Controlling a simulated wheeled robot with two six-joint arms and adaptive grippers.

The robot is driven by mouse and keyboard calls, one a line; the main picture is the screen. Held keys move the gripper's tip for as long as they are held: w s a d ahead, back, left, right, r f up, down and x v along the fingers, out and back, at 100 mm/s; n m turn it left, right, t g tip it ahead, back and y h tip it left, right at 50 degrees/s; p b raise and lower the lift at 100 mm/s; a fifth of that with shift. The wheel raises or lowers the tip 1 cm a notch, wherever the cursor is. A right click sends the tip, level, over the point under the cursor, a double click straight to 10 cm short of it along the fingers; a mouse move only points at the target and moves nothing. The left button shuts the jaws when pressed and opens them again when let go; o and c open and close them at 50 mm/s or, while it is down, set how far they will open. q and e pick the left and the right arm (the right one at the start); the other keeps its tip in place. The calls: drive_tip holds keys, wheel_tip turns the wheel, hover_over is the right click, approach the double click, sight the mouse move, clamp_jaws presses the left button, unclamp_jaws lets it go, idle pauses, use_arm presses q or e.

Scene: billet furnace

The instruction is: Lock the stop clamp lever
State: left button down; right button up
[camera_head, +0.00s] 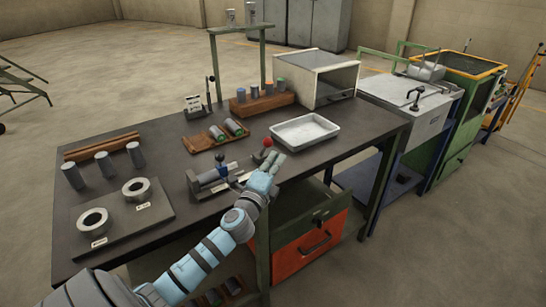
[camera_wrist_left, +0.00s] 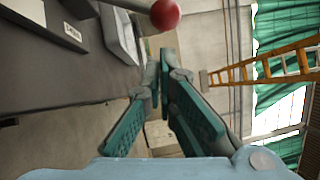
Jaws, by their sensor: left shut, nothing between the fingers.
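A red ball knob (camera_head: 267,142) sits on a lever at the right end of a grey fixture (camera_head: 208,183) near the table's front edge. I cannot tell from a label which one is the stop clamp lever. My left gripper (camera_head: 279,160) is shut and empty, just in front and to the right of the red knob. In the left wrist view the red knob (camera_wrist_left: 165,14) is beyond the shut fingertips (camera_wrist_left: 160,66), apart from them in the picture. The lever's base is partly hidden by my gripper. My right gripper is not in view.
A metal tray (camera_head: 304,130) lies behind my left gripper. A wooden tray (camera_head: 213,139) with cylinders stands behind the fixture. A plate with two rings (camera_head: 93,222) is at the left. An orange drawer (camera_head: 309,246) is below the table edge.

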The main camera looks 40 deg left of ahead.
use_arm(q)
drive_tip(key=shift+w+a+r, duration=0.1)
drive_tip(key=shift+w+a, duration=0.1)
drive_tip(key=shift+a, duration=0.25)
drive_tip(key=shift+w+a+r, duration=0.1)
drive_tip(key=shift+w+a, duration=0.05)
drive_tip(key=shift+a, duration=0.25)
